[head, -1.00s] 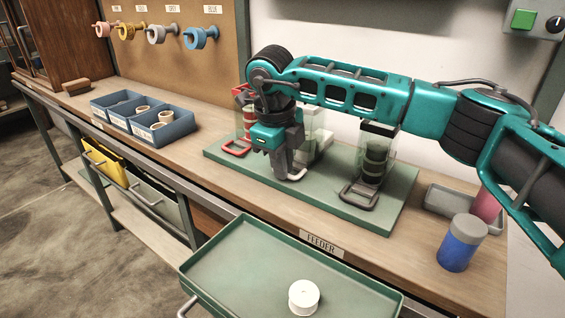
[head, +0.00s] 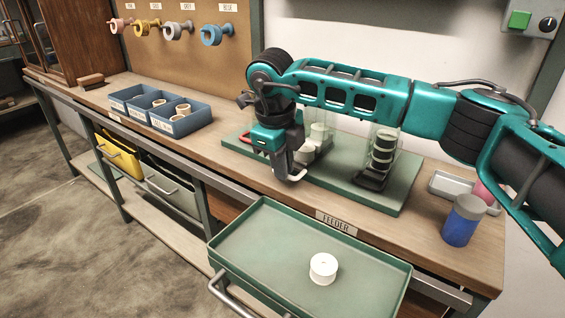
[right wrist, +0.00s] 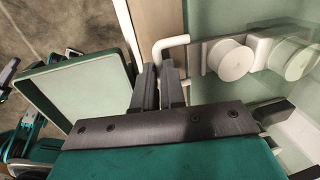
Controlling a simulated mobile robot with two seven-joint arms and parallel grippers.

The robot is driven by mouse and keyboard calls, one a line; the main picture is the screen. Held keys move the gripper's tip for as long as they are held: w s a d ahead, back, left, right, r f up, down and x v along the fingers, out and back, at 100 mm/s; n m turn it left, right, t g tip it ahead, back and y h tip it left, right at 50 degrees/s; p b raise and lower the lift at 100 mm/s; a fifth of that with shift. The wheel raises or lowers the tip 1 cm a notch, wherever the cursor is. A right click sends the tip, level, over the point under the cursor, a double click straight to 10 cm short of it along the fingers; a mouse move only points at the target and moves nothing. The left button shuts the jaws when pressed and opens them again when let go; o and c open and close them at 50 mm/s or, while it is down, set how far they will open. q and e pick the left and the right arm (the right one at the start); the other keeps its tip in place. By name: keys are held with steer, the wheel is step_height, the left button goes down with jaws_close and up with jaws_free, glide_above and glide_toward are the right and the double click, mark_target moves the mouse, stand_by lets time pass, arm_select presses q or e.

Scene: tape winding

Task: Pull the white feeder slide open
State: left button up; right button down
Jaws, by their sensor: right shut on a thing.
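My right gripper (head: 290,174) is shut on the white slide's handle (right wrist: 174,41), at the front of the green base plate (head: 345,187). The white slide (right wrist: 207,58) sticks out from its clear feeder tube toward the bench's front edge. White spools (right wrist: 232,61) sit on it, and they also show behind the gripper in the head view (head: 307,151). The fingers hide part of the handle in the head view.
A black slide (head: 373,181) with dark spools stands to the right, and a red handle (head: 256,139) to the left. A green drawer (head: 268,247) holding one white spool (head: 323,268) is open below. A blue cup (head: 462,226) stands at right.

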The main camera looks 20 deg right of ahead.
steer(key=shift+w+r, duration=0.1)
steer(key=c, duration=1.2)
jaws_free()
steer(key=shift+d, duration=0.1)
step_height(320, 180, up, 13)
steer(key=s+a+p, duration=0.1)
steer(key=p, duration=0.1)
steer(key=shift+s+a, duration=0.25)
steer(key=shift+a, duration=0.15)
steer(key=shift+f, duration=0.2)
